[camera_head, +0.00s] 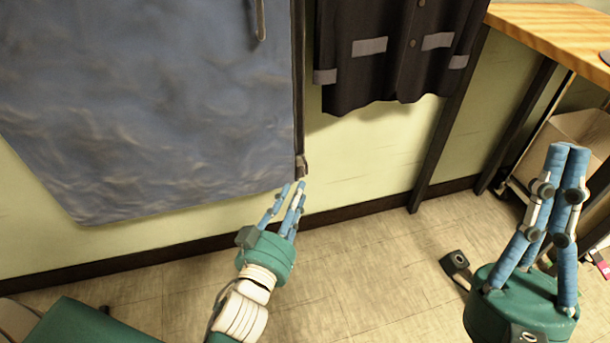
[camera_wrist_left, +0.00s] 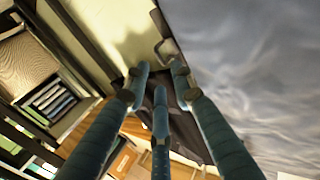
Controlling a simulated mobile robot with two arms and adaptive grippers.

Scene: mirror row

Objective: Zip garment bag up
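The blue-grey garment bag (camera_head: 150,90) hangs flat against the wall in the head view; its grey surface also fills the right of the left wrist view (camera_wrist_left: 255,70). A dark zipper strip (camera_head: 298,80) runs down its right edge, with a small brownish zipper pull (camera_head: 301,166) at the lower end. The pull shows in the left wrist view as a metal loop (camera_wrist_left: 168,50). My left gripper (camera_head: 293,187) is just below the pull, fingers spread and empty, apparently not touching it. My right gripper (camera_head: 566,150) is away at the right, holding nothing visible; its fingertips overlap in view.
A dark coat (camera_head: 385,70) hangs right of the bag. A thin metal piece (camera_head: 260,20) lies over the bag's top. A wooden table (camera_head: 555,28) with dark legs and a cardboard box (camera_head: 575,140) stand at the right. The tiled floor (camera_head: 350,270) below is mostly free.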

